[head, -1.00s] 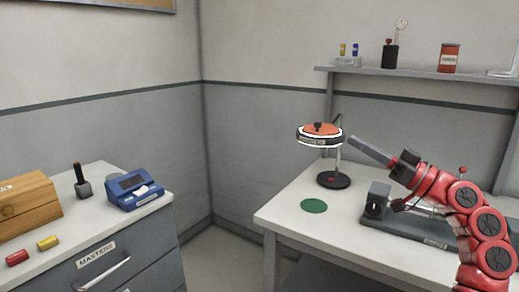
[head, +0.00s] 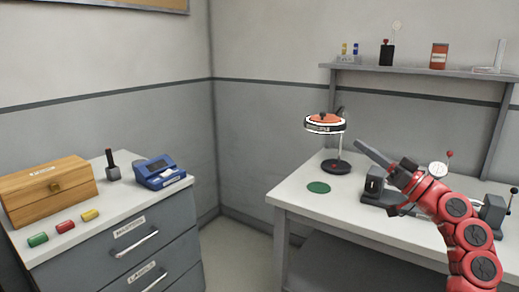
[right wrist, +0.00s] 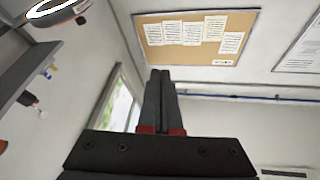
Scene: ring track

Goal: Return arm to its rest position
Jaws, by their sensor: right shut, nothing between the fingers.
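My right arm (head: 455,215) is red and comes in from the lower right in the head view. Its gripper (head: 362,146) points up and left above the white workbench, just right of the lamp-like stand, and is apart from it. In the right wrist view the gripper fingers (right wrist: 160,75) are together with nothing between them. They point toward the upper wall. My left gripper is not in view.
A shelf (head: 420,70) runs above. A drawer cabinet (head: 120,250) holds a wooden box (head: 48,190).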

